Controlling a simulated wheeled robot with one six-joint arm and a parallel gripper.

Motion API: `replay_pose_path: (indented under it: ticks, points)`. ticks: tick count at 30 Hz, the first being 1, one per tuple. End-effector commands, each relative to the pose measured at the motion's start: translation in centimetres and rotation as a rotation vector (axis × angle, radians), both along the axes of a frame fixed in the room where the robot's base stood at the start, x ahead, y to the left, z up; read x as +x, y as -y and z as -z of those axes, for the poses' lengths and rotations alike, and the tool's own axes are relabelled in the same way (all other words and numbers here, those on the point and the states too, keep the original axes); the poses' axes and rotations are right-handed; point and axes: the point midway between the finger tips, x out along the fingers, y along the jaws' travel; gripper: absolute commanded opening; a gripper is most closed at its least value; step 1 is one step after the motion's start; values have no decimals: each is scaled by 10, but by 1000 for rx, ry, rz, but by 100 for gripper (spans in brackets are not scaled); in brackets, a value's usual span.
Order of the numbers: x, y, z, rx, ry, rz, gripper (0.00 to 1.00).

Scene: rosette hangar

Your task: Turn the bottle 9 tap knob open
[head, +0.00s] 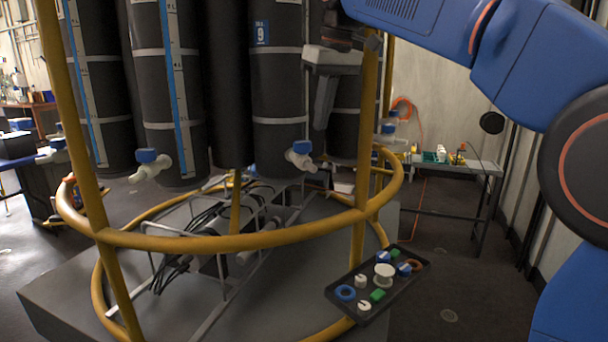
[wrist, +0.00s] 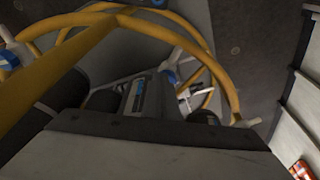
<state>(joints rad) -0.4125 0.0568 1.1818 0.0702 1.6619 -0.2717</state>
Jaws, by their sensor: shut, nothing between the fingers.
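Bottle 9 (head: 277,100) is a dark grey cylinder with a blue "9" label, standing in the yellow-framed rack. Its tap (head: 301,160) is a white spout low on the bottle, topped by a blue knob (head: 302,147). My gripper (head: 320,126) points down just right of the bottle, above and right of the knob and apart from it in the picture. It is shut and empty. In the wrist view, a grey block fills the lower part, and blue-and-white parts (wrist: 172,77) show beyond it; I cannot tell which tap they belong to.
Yellow rails (head: 230,241) ring the rack, with an upright post (head: 366,150) right of my gripper. Another bottle's tap (head: 150,165) sits to the left. A black tray (head: 397,297) of small parts is at lower right. A bench (head: 450,165) stands behind.

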Motion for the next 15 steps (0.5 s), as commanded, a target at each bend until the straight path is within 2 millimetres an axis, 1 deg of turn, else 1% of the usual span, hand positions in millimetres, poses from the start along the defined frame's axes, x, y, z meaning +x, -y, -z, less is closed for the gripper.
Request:
replay_pose_path:
  ticks: [3,6,15]
  points:
    - [0,0,-10,0,0,0,0]
    - [0,0,-14,0,0,0,0]
    - [0,0,-15,-1,-1,0,0]
